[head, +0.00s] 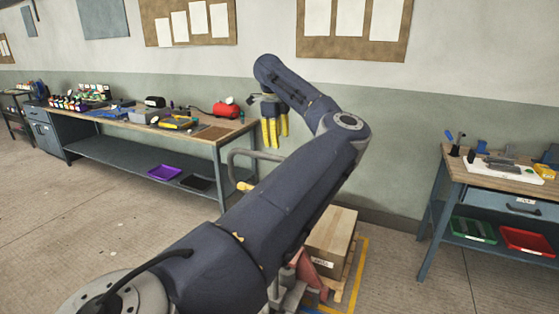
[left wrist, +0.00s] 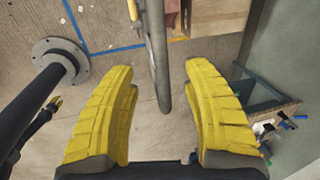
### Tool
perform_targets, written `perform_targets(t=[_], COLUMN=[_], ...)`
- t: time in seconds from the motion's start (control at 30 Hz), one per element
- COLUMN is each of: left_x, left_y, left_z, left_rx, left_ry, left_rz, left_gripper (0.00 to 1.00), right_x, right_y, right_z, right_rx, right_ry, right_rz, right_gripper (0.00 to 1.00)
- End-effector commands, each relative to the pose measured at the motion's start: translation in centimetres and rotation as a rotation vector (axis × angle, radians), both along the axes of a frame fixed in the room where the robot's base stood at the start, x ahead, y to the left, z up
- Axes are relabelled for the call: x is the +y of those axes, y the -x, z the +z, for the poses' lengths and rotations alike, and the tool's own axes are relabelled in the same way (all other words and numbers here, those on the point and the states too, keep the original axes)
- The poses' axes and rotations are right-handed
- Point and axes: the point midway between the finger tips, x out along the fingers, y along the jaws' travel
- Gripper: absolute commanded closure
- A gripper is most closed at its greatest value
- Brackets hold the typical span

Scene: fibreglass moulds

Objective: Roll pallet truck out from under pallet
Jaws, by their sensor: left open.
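The pallet truck's grey handle loop (head: 232,164) stands up left of my arm in the head view. Its red body (head: 311,273) shows low, partly hidden by my arm. In the left wrist view the handle (left wrist: 158,55) lies edge-on between and beyond my fingers. My left gripper (head: 272,132) is open, its yellow fingers pointing down above the handle; the fingers (left wrist: 166,115) are spread and empty. A box (head: 333,240) sits on the wooden pallet (head: 339,289).
A long workbench (head: 218,137) with tools stands along the wall at left. Another bench (head: 500,179) stands at right, with green and red trays below. Yellow tape (head: 357,270) marks the floor beside the pallet. Open floor (head: 90,220) lies at left.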

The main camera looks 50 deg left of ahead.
Motion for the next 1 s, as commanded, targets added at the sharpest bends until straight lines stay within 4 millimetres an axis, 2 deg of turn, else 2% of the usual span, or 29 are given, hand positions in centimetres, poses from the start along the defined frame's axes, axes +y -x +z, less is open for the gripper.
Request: perform_targets(t=[0.2,0.5,0.7,1.0], left_x=[0.3,0.7,0.8,0.9], left_y=[-0.6,-1.3,-1.5,-1.7], left_z=[-3.7,-7.6,-9.0,-9.5], left_rx=[0.005,0.003,0.002,0.002], left_ry=[-0.001,-0.001,-0.001,-0.001], left_rz=[0.000,-0.001,0.000,0.000], left_gripper=[0.51,0.51,0.51,0.51], right_x=[0.0,0.0,0.0,0.0], right_y=[0.0,0.0,0.0,0.0], right_z=[0.0,0.0,0.0,0.0], right_rx=[0.000,0.000,0.000,0.000], right_ry=[0.000,0.000,0.000,0.000], right_rz=[0.000,0.000,0.000,0.000], right_gripper=[0.69,0.69,0.69,0.69])
